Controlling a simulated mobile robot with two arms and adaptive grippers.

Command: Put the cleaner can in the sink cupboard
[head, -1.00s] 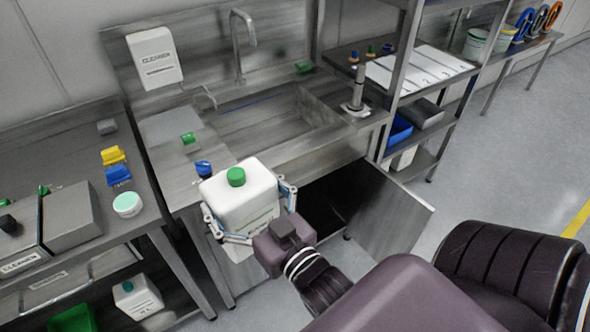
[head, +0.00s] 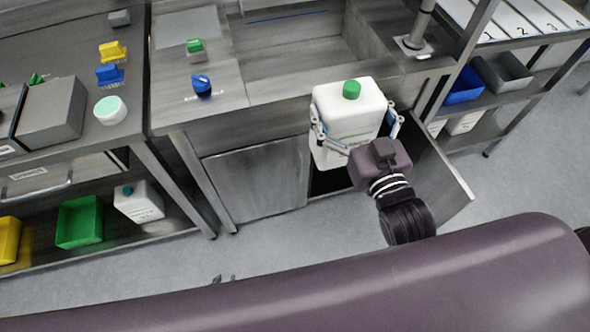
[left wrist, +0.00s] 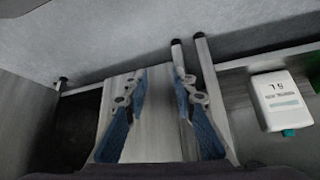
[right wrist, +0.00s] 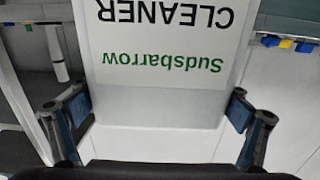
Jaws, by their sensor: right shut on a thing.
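The cleaner can (head: 342,105) is white with a green cap and hangs upright in front of the sink cupboard's opening. My right gripper (head: 355,130) is shut on its sides. In the right wrist view the can (right wrist: 160,62) reads "CLEANER Sudsbarrow", upside down, between the fingers. The sink cupboard has a shut left door (head: 258,185) and an open right door (head: 440,178). Its dark inside is mostly hidden behind the can and my right gripper. My left gripper (head: 223,279) barely shows above my arm; in the left wrist view (left wrist: 160,80) it is open and empty.
A white bottle with a teal cap (head: 139,203) and a green bin (head: 80,222) stand on the left table's lower shelf. A blue-knobbed item (head: 201,85) is on the sink counter. A shelf rack (head: 480,125) stands right of the open door. The floor in front is clear.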

